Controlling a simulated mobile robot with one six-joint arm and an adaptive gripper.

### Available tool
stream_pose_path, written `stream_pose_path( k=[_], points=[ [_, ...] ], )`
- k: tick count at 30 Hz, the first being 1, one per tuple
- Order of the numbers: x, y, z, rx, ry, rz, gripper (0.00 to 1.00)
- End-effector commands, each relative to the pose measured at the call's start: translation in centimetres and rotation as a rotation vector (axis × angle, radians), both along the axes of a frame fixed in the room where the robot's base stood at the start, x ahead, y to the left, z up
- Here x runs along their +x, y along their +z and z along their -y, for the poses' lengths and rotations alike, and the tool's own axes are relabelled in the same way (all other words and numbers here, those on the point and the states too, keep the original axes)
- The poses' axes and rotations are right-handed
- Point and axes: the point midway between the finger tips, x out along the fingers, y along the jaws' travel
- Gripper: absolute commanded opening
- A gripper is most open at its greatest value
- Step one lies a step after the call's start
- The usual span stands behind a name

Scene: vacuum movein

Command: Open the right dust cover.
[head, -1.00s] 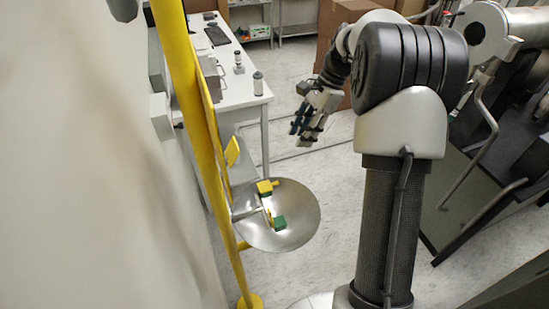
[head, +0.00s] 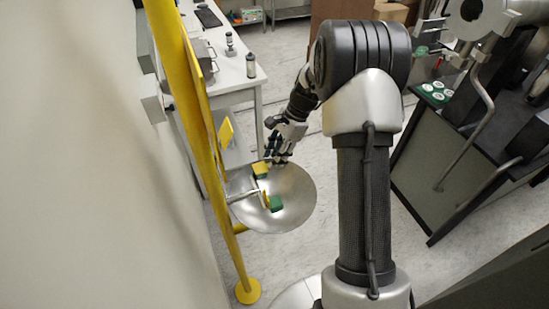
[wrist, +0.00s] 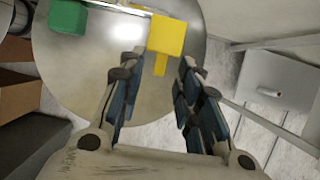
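A steel bowl (head: 297,205) is mounted on a yellow post. A yellow block-shaped cover (head: 261,169) sits over its far side; in the wrist view this cover (wrist: 166,36) shows a narrow tab pointing toward my fingers. A green block (head: 274,203) with a thin yellow piece beside it sits on the near side; it also shows at upper left in the wrist view (wrist: 68,17). My gripper (head: 277,155) is above the bowl's far rim, close to the yellow cover. In the wrist view its fingers (wrist: 160,68) are apart, with the tab lined up between their tips. Contact cannot be told.
The yellow post (head: 205,150) and a wall (head: 120,150) stand at the left. A white table (head: 235,75) with a bottle (head: 251,65) is behind the bowl. A dark bench (head: 440,180) with metal equipment is at the right. Floor shows between bowl and bench.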

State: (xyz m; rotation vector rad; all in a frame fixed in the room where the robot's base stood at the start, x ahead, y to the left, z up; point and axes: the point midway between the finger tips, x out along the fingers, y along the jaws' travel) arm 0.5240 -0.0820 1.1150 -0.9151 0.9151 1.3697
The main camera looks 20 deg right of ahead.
Motion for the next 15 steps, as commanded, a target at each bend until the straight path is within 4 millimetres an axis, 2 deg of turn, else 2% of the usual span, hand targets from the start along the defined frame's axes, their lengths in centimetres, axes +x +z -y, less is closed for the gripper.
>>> stream_pose_path(
  k=[4,12,15],
  points=[
    [-0.02,-0.81,-0.36,0.000,0.000,0.000,0.32],
    [-0.02,-0.87,-0.38,0.000,0.000,0.000,0.32],
    [-0.02,-0.86,-0.38,0.000,0.000,0.000,0.25]
  ],
)
